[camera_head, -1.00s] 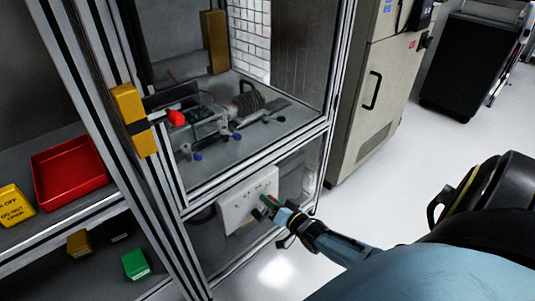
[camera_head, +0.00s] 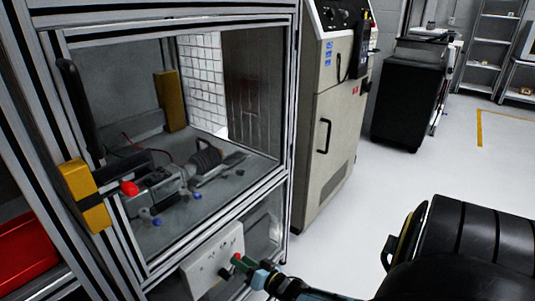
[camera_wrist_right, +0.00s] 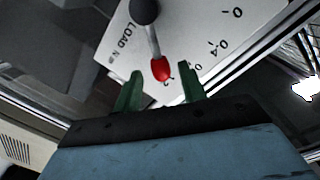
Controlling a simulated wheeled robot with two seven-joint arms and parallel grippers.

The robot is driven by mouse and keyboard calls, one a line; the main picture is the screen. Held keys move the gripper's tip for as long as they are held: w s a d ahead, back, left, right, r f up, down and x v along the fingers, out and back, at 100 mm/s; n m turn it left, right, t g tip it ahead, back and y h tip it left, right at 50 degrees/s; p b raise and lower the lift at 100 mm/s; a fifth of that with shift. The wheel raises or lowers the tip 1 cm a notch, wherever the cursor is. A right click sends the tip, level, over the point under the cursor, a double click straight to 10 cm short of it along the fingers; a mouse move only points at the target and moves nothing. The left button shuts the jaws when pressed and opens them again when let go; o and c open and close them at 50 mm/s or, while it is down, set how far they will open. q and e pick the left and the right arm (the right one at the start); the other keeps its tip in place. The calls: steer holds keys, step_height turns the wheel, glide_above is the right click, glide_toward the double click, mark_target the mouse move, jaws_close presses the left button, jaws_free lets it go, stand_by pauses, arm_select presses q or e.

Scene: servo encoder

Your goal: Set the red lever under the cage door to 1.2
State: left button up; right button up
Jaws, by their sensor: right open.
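The red lever is a grey arm with a red knob (camera_wrist_right: 160,70), running from a dark round pivot (camera_wrist_right: 145,11) on the white dial panel (camera_wrist_right: 115,50). The panel shows "LOAD", 0 and 0.4; marks near the knob are partly hidden, so I cannot read the setting. In the head view the panel (camera_head: 205,262) is below the cage door (camera_head: 205,225). My right gripper (camera_wrist_right: 160,74) is open, its green fingers on either side of the knob, with gaps visible. In the head view the right gripper (camera_head: 243,265) is at the panel's right side. My left gripper is out of view.
A yellow block (camera_head: 85,195) and another red knob (camera_head: 129,188) are at the cage door's left side. A red tray (camera_head: 25,248) is at the far left. A beige cabinet (camera_head: 325,110) stands right of the cage, with open floor (camera_head: 365,190) beside it.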

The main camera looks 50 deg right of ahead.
arm_select(q)
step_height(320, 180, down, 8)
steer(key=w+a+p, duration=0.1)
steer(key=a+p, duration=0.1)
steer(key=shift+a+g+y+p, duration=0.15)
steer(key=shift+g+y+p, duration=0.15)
steer(key=shift+p, duration=0.1)
arm_select(e)
steer(key=s, duration=1)
steer(key=shift+s+r, duration=0.2)
steer(key=shift+r, duration=0.2)
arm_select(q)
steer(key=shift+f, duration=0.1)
arm_select(e)
steer(key=shift+a, duration=0.1)
